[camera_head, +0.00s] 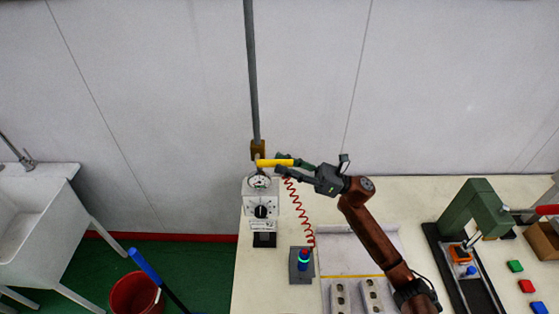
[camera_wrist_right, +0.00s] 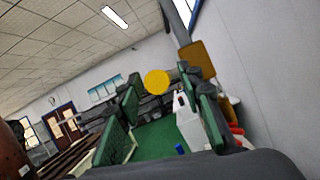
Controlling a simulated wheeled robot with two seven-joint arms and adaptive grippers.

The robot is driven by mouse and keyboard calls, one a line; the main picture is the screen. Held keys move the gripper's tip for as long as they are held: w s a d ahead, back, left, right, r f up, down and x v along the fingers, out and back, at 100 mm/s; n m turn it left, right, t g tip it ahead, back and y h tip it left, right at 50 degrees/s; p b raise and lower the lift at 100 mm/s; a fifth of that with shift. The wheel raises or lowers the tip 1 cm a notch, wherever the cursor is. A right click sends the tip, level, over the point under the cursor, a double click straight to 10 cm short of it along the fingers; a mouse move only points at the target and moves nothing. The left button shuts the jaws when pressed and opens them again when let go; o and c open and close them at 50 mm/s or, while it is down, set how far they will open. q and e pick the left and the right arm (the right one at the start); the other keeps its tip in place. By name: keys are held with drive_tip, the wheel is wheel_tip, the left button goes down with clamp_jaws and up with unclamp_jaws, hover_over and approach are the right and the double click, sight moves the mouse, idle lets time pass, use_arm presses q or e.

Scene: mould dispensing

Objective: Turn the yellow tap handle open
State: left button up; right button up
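The yellow tap handle (camera_head: 274,162) points right from a brass valve (camera_head: 257,148) on the vertical grey pipe (camera_head: 252,75). My right gripper (camera_head: 283,164) reaches in from the right, with its fingers at the handle's free end. In the right wrist view, the handle's end shows as a yellow disc (camera_wrist_right: 157,82) between the spread green finger pads (camera_wrist_right: 168,105), nearer the right one. Gaps show beside the disc, so the gripper is not closed on it. The valve body (camera_wrist_right: 198,60) shows behind the right finger. My left gripper is not in view.
A white dispenser with a gauge (camera_head: 261,198) stands below the valve. A coiled red hose (camera_head: 300,215) hangs close to my gripper. A button box (camera_head: 302,265), a grey tray (camera_head: 345,250) and a green press (camera_head: 470,210) occupy the table. The wall is close behind.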

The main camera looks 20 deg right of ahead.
drive_tip(key=shift+x, duration=0.85)
drive_tip(key=shift+c, duration=0.3)
clamp_jaws()
